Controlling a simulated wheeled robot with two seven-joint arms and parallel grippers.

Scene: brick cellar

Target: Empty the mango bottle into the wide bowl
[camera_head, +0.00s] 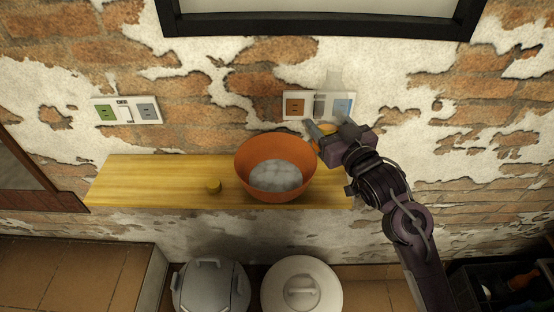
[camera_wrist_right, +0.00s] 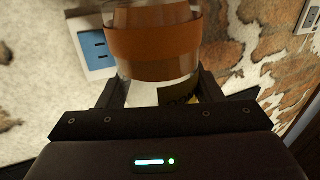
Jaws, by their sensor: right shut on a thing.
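The wide bowl (camera_head: 248,170) is orange-brown and stands upright on a wooden shelf. Its inside bottom looks mottled grey-white; I cannot tell whether that is lining or contents. My right gripper (camera_head: 326,136) is beside the bowl's upper right rim. It is shut on a clear bottle with an orange band, which I take as the mango bottle (camera_wrist_right: 155,45). In the head view the bottle (camera_head: 325,127) is partly hidden by the gripper, and its see-through part blends into the wall. Its mouth, fill level and exact tilt cannot be made out. My left gripper is not in view.
The shelf's left part is clear. Wall sockets (camera_head: 126,110) are behind. A grey pot (camera_head: 210,285) and white lidded pot (camera_head: 302,287) stand below.

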